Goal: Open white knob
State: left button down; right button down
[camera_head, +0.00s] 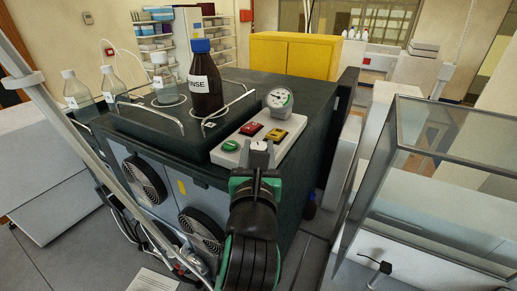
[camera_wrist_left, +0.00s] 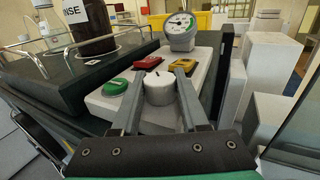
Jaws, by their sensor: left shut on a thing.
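The white knob (camera_wrist_left: 159,90) is a short white cylinder with a small raised pointer on top, on the near edge of a light grey control panel (camera_wrist_left: 105,102). In the left wrist view it stands between the two grey fingers of my left gripper (camera_wrist_left: 156,88). The fingers are closed in on its sides. In the head view my left gripper (camera_head: 258,160) reaches up to the panel's near edge and covers much of the knob. My right gripper does not show in either view.
The panel carries a green button (camera_head: 230,146), a red switch (camera_head: 251,129), a yellow switch (camera_head: 277,136) and a round gauge (camera_head: 279,99). A dark brown bottle (camera_head: 205,88) and clear bottles stand behind metal rails to the left. A glass-walled case (camera_head: 450,140) stands to the right.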

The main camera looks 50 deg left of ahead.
pick_arm(q)
jog(key=shift+n+g+y, duration=0.3)
jog(key=shift+y, duration=0.1)
jog(key=shift+d+n+g+y, duration=0.1)
jog(key=shift+n+g+y, duration=0.8)
jog(key=shift+g, duration=0.2)
jog(key=n+g+y+b, duration=0.2)
jog(key=n+g, duration=0.1)
jog(key=g, duration=0.1)
jog(key=shift+g, duration=0.3)
jog(key=shift+n+g+y, duration=0.6)
jog(key=shift+n+g, duration=1)
jog(key=shift+g, duration=1)
jog(key=shift+c, duration=2.1)
grip_release()
jog(key=shift+b, duration=0.3)
